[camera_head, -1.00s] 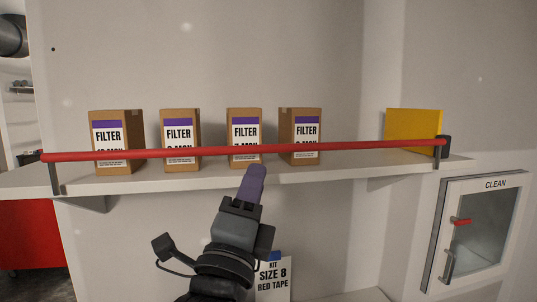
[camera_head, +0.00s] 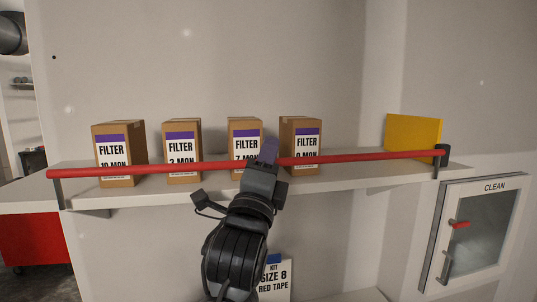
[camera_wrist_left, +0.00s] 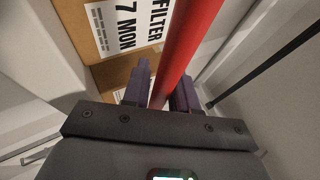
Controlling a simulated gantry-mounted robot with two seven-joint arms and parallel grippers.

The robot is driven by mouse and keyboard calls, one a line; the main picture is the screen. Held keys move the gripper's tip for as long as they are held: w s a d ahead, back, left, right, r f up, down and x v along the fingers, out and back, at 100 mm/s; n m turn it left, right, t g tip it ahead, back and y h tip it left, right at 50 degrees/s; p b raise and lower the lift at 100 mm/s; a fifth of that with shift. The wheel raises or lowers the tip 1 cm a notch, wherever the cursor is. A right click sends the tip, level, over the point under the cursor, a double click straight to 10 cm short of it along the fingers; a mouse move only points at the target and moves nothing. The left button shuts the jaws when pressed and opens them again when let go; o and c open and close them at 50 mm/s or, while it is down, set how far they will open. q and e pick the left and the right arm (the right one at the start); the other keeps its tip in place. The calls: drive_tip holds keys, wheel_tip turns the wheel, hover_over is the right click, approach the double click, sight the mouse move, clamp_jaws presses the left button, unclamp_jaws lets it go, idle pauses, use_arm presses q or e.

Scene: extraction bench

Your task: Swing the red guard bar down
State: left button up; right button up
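The red guard bar (camera_head: 370,157) runs level across the front of the white shelf (camera_head: 125,200), past the filter boxes. Its right end meets a dark pivot block (camera_head: 443,154), and its left end is by a small dark post (camera_head: 59,192). My left gripper (camera_head: 266,155) is at the bar near its middle. In the left wrist view the bar (camera_wrist_left: 185,45) passes between the two purple fingers (camera_wrist_left: 161,92). The gap is narrow, and whether both fingers press on the bar is unclear. My right gripper is out of view.
Several brown filter boxes (camera_head: 182,165) stand close behind the bar. A yellow panel (camera_head: 412,134) stands at the shelf's right end. A glass-fronted cabinet marked CLEAN (camera_head: 478,235) is at right. A kit sign (camera_head: 274,284) is below the shelf, behind my arm.

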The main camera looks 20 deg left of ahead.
use_arm(q)
clamp_jaws()
